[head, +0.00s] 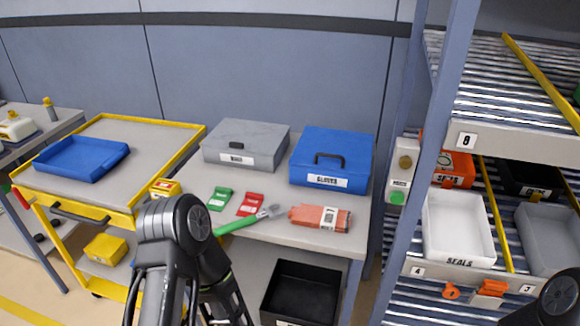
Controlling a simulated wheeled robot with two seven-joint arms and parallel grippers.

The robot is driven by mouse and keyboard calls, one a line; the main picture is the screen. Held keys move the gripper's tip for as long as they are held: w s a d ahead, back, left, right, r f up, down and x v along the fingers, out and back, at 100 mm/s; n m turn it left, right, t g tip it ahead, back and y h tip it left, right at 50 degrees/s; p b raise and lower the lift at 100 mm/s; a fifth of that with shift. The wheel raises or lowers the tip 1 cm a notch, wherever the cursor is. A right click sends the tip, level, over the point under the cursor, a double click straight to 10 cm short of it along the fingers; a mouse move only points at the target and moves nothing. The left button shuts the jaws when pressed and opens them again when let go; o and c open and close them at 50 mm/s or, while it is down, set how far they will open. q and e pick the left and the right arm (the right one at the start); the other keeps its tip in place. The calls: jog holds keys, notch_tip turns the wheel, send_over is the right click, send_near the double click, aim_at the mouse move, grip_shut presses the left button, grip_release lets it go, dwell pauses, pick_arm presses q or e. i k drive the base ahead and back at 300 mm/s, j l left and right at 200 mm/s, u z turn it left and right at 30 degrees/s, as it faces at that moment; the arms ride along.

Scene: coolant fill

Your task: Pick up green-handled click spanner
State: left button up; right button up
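The green-handled click spanner (237,224) lies near the front edge of the grey table, with its grey metal head (270,212) pointing right. The handle's left end comes close to my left arm in the picture; I cannot tell whether that arm hides part of it. My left arm rises from the bottom and bends back down in front of the table; its gripper does not show. Only a dark part of my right arm shows at the bottom right corner, and its gripper is out of view.
The table (290,236) also holds a green packet (220,199), a red packet (250,204), an orange labelled pack (335,218), a grey case (245,145) and a blue gloves case (332,155). A black bin (302,292) sits below. A yellow-edged cart stands left, a shelf rack right.

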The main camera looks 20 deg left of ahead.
aim_at(242, 223)
jog(key=u, duration=2.5)
jog(key=k+l, duration=0.1)
jog(key=l, duration=0.2)
jog(key=k+l, duration=0.15)
jog(key=l, duration=0.15)
jog(key=k+l, duration=0.1)
jog(key=l, duration=0.2)
